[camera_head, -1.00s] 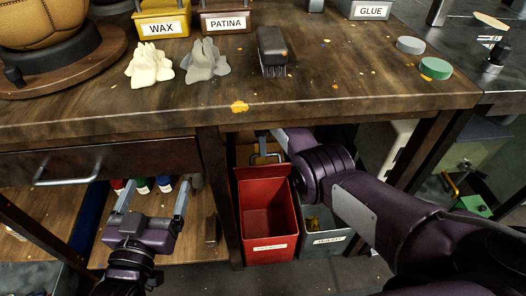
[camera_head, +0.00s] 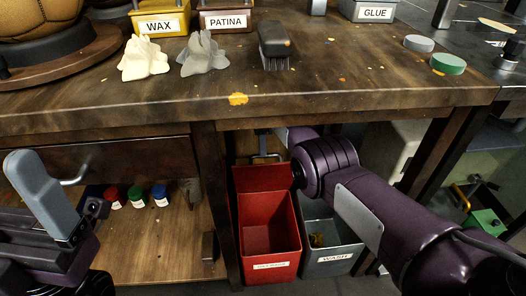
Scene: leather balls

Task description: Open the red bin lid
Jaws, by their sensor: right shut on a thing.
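The red bin (camera_head: 270,268) stands under the workbench, its inside open to view and looking empty. Its red lid (camera_head: 262,177) is tilted up at the back of the opening. A metal handle (camera_head: 266,156) shows behind the lid's upper edge. My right gripper (camera_head: 268,138) is shut on the lid at this handle; the bench edge and my own wrist hide most of the fingers. My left gripper (camera_head: 62,205) is at the lower left, away from the bin. One grey finger shows clearly, but the gap between its fingers cannot be made out.
A grey bin (camera_head: 333,262) labelled WASH stands right of the red one, under my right arm. A bench leg (camera_head: 217,190) is close on the left. A shelf (camera_head: 150,235) holds small red, green and blue bottles. The bench top (camera_head: 340,85) overhangs the bins.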

